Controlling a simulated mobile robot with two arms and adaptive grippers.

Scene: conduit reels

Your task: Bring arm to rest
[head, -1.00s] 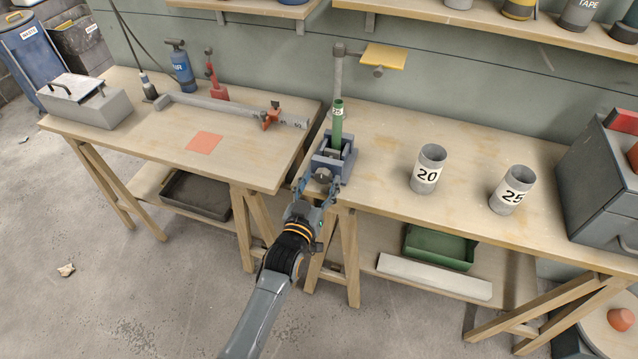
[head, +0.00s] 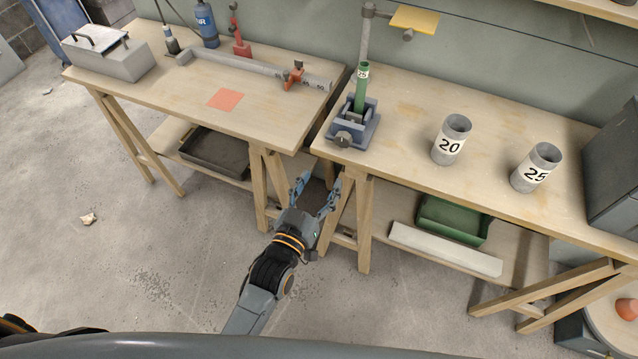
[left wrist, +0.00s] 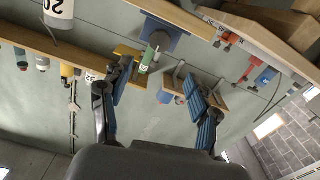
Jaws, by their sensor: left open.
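My left gripper (head: 318,190) is open and empty in the head view, in front of and below the front edge of the right workbench (head: 400,140). It is apart from the blue-grey vise (head: 352,128) at that bench's left corner. A green conduit piece (head: 361,90) labelled 25 stands upright in the vise. In the left wrist view, the open fingers (left wrist: 158,105) frame the wall, with the green piece (left wrist: 147,58) beyond them. My right gripper is not in view.
Grey cups marked 20 (head: 451,141) and 25 (head: 536,168) stand on the right bench. A green tray (head: 452,220) is on the lower shelf.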

